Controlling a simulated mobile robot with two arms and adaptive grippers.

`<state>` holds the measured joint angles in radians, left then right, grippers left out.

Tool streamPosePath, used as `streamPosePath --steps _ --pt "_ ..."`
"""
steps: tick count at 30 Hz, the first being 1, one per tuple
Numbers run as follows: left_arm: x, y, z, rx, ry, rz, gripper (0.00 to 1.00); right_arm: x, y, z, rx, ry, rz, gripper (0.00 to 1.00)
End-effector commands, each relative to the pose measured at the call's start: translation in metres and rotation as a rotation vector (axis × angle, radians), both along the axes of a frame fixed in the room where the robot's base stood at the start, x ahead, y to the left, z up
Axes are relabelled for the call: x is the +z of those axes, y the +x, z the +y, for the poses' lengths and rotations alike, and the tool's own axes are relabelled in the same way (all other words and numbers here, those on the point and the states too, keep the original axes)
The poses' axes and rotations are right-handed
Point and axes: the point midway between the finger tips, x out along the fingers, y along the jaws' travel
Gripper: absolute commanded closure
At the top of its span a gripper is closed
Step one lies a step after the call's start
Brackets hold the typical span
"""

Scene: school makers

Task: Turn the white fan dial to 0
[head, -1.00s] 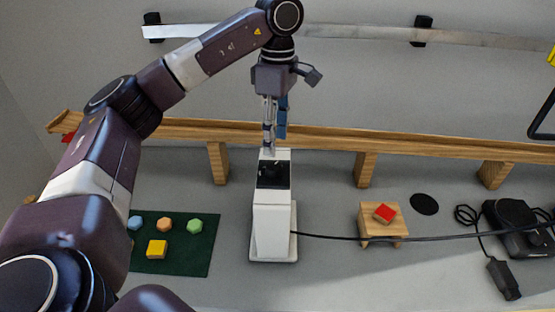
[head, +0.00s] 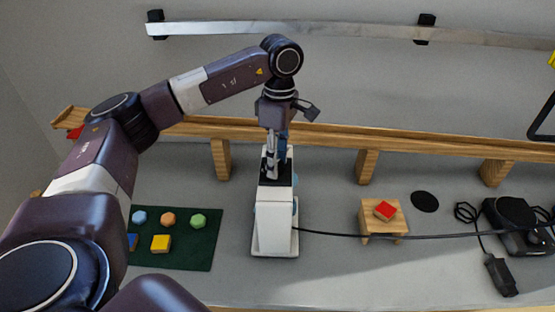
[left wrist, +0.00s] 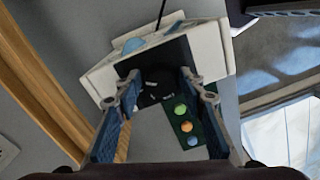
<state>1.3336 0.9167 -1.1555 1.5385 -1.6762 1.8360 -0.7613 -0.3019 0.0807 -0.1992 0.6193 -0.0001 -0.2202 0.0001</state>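The white fan (head: 273,222) stands upright on the table in the middle of the head view, with a black panel on its top. In the left wrist view its white body (left wrist: 105,82) and the dark panel (left wrist: 150,92) lie ahead of my fingers. A dark round shape on the panel may be the dial, but its marks are too small to read. My left gripper (head: 271,174) points down just over the panel. In the left wrist view my left gripper (left wrist: 160,76) is open, with a gap between its fingertips. Contact cannot be told. My right gripper is out of view.
A green mat (head: 190,255) with several coloured blocks lies left of the fan. A small wooden stand (head: 383,222) with a red block is to its right. A black cable (head: 345,236) runs right from the fan. A wooden rail (head: 400,143) crosses behind.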

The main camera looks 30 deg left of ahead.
Motion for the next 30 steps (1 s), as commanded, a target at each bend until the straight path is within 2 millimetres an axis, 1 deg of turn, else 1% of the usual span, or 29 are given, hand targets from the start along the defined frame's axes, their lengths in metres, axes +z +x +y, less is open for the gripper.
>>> streamPosePath --steps 1,6,8,14,20,26,30 --pt "0.0 0.0 0.0 0.0 0.0 0.0 0.71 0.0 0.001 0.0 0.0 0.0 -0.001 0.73" --pt "0.0 0.0 0.0 0.0 0.0 0.0 0.9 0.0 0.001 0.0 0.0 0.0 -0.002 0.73" --pt "0.0 0.0 0.0 0.0 0.0 0.0 0.95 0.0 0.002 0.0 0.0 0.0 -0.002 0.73" --pt "0.0 0.0 0.0 0.013 -0.001 0.0 0.95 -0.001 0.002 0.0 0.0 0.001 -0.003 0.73" --pt "0.0 0.001 0.0 0.083 -0.001 -0.001 0.95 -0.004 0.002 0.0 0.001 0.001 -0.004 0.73" --pt "0.0 0.001 0.0 0.227 -0.003 -0.002 0.95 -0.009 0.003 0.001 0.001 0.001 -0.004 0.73" --pt "0.0 0.002 0.001 0.356 -0.003 -0.002 0.95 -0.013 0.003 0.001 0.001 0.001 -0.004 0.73"
